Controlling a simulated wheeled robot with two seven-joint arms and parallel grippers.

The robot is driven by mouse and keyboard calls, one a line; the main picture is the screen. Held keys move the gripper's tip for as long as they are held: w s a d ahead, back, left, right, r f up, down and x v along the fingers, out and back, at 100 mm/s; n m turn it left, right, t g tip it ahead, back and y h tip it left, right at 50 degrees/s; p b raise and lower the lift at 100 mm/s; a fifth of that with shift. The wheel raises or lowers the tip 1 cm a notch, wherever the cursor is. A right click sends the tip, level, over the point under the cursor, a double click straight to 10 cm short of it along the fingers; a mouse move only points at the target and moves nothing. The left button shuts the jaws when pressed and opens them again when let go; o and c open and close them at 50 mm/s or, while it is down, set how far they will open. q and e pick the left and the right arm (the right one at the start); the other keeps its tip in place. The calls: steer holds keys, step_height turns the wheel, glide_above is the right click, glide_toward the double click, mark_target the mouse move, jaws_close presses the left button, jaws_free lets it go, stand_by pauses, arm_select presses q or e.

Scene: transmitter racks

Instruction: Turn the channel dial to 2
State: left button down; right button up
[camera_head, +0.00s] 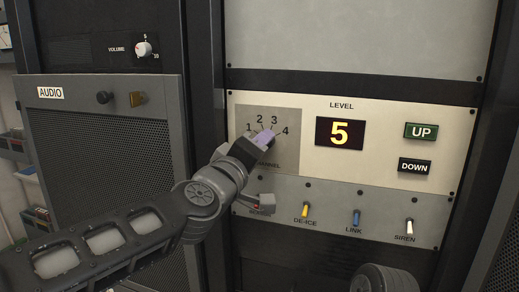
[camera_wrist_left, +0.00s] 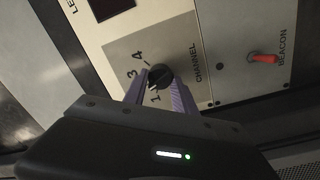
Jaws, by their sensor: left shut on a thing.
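The channel dial (camera_wrist_left: 160,77) is a small black knob with a white pointer mark, set on a grey square plate (camera_wrist_left: 185,45). The plate carries the numbers 1 to 4 and the word CHANNEL. My left gripper (camera_head: 263,138) is at the dial, with its purple fingers on both sides of the knob, shut on it. In the wrist view the pointer mark faces the side of the 1; the 2 is hidden there by a finger, so I cannot tell the exact setting. In the head view the gripper hides the dial, while all the numbers show.
Right of the dial are a level display (camera_head: 340,133) reading 5, an UP button (camera_head: 421,131) and a DOWN button (camera_head: 415,166). Below are toggle switches, including the red BEACON switch (camera_wrist_left: 264,58), DE-ICE (camera_head: 305,209), LINK (camera_head: 356,217) and SIREN (camera_head: 409,225).

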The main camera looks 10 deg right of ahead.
stand_by(0.4)
arm_select(q)
steer(key=c, duration=1)
jaws_free()
steer(key=shift+s, duration=0.1)
steer(key=b+v, duration=0.1)
steer(key=v, duration=0.6)
steer(key=shift+s+a+f+b, duration=0.1)
steer(key=shift+s+a+b, duration=0.15)
steer(key=shift+b, duration=0.1)
